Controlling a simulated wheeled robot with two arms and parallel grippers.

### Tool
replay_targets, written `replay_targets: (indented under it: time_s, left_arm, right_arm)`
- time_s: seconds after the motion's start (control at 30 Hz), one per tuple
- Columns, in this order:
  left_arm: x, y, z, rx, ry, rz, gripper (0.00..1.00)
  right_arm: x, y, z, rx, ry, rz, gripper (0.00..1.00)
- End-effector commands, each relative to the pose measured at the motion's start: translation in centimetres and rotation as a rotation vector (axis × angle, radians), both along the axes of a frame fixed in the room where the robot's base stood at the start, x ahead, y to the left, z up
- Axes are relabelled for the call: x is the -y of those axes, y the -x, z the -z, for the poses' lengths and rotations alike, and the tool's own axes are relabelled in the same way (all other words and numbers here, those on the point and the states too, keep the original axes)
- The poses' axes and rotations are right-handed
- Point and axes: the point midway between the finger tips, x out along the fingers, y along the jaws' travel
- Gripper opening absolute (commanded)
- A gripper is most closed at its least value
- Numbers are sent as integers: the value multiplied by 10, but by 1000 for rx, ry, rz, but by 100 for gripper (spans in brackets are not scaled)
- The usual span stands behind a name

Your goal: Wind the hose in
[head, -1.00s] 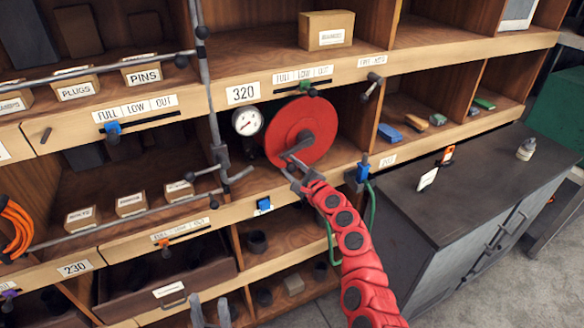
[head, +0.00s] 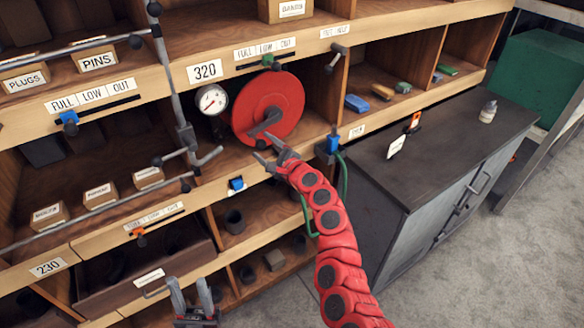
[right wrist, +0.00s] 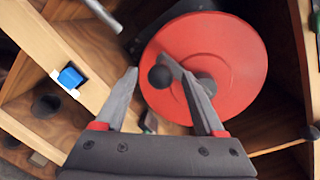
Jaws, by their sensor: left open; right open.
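The red hose reel (head: 285,95) stands in the cubby labelled 320, with a grey crank (head: 266,123) on its face. My right gripper (head: 267,150) is open just in front of and below the crank. In the right wrist view, the crank's dark round knob (right wrist: 160,77) appears between the open fingers; contact cannot be told. The green hose (head: 345,180) hangs from a blue fitting (head: 331,146) at the shelf edge and passes partly behind my right arm. My left gripper (head: 193,298) is open and empty at the bottom of the head view.
A round gauge (head: 211,100) sits left of the reel. Grey rods and a vertical post (head: 178,90) stand before the shelves at left. A dark cabinet (head: 440,150) with a bottle (head: 488,111) is at right. Floor at lower right is clear.

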Motion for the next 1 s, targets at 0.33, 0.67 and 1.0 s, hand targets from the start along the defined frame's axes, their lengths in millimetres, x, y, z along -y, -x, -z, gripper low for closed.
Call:
replay_targets:
  time_s: [0.33,0.67,1.0]
  left_arm:
    - [0,0,10,0,0,0,45]
    - [0,0,25,0,0,0,45]
    - [0,0,39,0,0,0,45]
  right_arm:
    - [27,36,-2,0,-3,9,71]
    - [54,74,-5,0,-1,11,71]
    - [78,112,-9,-1,0,6,71]
